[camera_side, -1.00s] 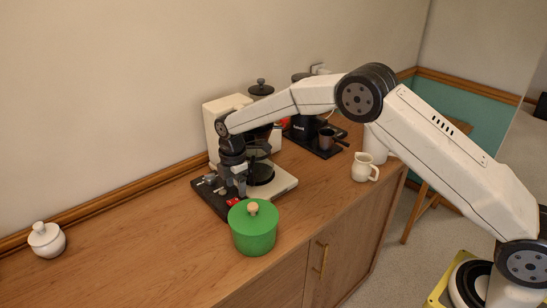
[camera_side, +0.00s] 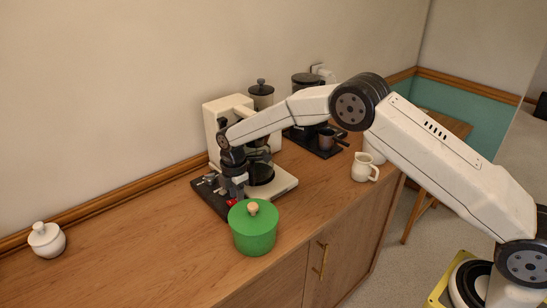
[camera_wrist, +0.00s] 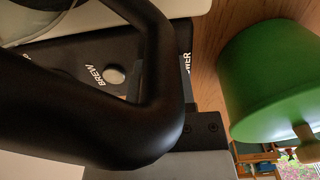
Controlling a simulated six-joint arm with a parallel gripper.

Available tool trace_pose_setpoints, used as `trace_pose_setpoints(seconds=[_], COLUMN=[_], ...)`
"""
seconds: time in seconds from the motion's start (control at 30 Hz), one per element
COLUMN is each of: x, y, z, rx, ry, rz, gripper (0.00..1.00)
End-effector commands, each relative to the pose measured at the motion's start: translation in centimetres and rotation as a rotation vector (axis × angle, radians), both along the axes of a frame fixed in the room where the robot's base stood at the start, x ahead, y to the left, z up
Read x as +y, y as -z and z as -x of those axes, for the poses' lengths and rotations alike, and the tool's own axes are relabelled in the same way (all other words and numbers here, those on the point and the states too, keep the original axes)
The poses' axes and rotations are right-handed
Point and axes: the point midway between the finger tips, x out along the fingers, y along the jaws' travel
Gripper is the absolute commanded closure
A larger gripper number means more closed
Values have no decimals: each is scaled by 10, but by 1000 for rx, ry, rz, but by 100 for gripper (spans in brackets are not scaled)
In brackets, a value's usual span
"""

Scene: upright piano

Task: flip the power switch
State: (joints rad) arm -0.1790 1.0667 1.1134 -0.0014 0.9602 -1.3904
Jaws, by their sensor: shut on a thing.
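The white coffee maker (camera_side: 285,182) stands against the wall with a black switch panel (camera_side: 207,190) at its left. A small red part, which looks like the power switch (camera_side: 232,203), shows on the panel under my gripper (camera_side: 237,193). My gripper points down and is shut on what appears to be this switch. The fingertips and most of the switch are hidden. In the wrist view, my dark gripper covers the lower left; a BREW label (camera_wrist: 98,78) and a round pale knob (camera_wrist: 115,76) show on the panel, and part of a POWER label (camera_wrist: 187,66) shows beside my finger.
A green lidded pot (camera_side: 254,232) stands close in front of the panel. A white jug (camera_side: 364,168) and a black machine with a cup (camera_side: 326,140) are to the right. A white sugar pot (camera_side: 46,240) is far left; the counter between is clear.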

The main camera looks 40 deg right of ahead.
Motion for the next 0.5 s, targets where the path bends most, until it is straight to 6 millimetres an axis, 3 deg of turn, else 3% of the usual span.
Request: trace_pose_setpoints(seconds=[0.5], x=[6], y=[-1], z=[0], rx=[4], ry=[-6], rz=[179], gripper=[100])
